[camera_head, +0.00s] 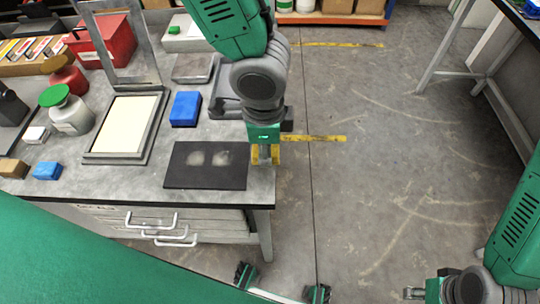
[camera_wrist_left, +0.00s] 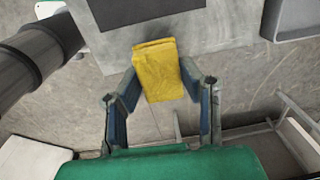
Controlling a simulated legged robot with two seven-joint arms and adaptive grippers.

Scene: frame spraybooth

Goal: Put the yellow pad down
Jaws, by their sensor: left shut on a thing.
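The yellow pad (camera_wrist_left: 158,70) is held between the dark blue fingertips of my left gripper (camera_wrist_left: 162,76) in the left wrist view. In the head view, the left gripper (camera_head: 265,154) points down at the right side of the workbench, and the pad shows only as small yellow patches around its fingers. The pad overlaps the bench edge in the wrist view; its height above the bench cannot be told. My right gripper (camera_head: 414,293) is low at the bottom right of the head view, partly cut off and away from the bench. Its opening is unclear.
The grey workbench (camera_head: 95,187) holds a black mat (camera_head: 205,178), a blue block (camera_head: 185,108), a framed cream panel (camera_head: 128,124), a green-lidded jar (camera_head: 70,115) and a red box (camera_head: 105,42). Drawer handles (camera_head: 152,221) stick out in front. Floor (camera_head: 370,150) is clear to the right.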

